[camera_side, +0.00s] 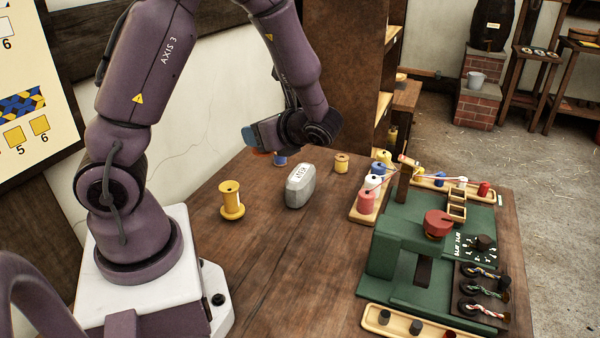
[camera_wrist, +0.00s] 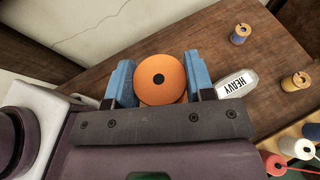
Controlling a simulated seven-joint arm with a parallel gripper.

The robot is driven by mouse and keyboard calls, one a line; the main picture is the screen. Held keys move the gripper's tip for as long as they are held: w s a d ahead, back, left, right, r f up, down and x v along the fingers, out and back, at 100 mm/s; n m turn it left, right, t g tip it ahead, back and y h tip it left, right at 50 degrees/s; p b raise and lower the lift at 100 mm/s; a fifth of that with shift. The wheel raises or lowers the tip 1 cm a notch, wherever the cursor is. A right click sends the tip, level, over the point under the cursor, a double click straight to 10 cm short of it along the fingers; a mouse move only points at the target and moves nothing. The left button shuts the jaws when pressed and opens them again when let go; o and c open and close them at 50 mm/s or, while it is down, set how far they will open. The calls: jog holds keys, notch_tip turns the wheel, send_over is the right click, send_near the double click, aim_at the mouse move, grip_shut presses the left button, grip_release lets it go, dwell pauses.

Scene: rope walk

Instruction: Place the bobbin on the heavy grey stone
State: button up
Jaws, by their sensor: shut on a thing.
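My gripper (camera_wrist: 160,80) is shut on an orange bobbin (camera_wrist: 157,92), seen end-on with a dark centre hole between the blue fingers. In the side view my gripper (camera_side: 258,142) is above the far part of the table, and only a sliver of orange shows under it. The held bobbin is apart from the stone as far as I can see.
A yellow bobbin (camera_side: 232,202) stands left of the stone. A blue spool (camera_side: 280,159) and a tan spool (camera_side: 341,163) stand behind it. A rack of spools (camera_side: 366,201) and a green machine (camera_side: 400,245) are to the right.

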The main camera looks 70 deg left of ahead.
jog(key=shift+t, duration=0.3)
jog(key=w+a+f, duration=0.2)
jog(key=w+f, duration=0.1)
jog(key=w+a+f, duration=0.3)
jog(key=w, duration=0.1)
jog(key=w+a+f, duration=0.3)
jog(key=shift+w+f, duration=0.15)
jog(key=shift+w, duration=0.25)
jog(key=shift+w+a+f, duration=0.1)
jog(key=shift+w+f, duration=0.1)
jog(key=shift+f, duration=1.6)
jog(key=shift+f, duration=0.1)
jog(key=o, duration=0.9)
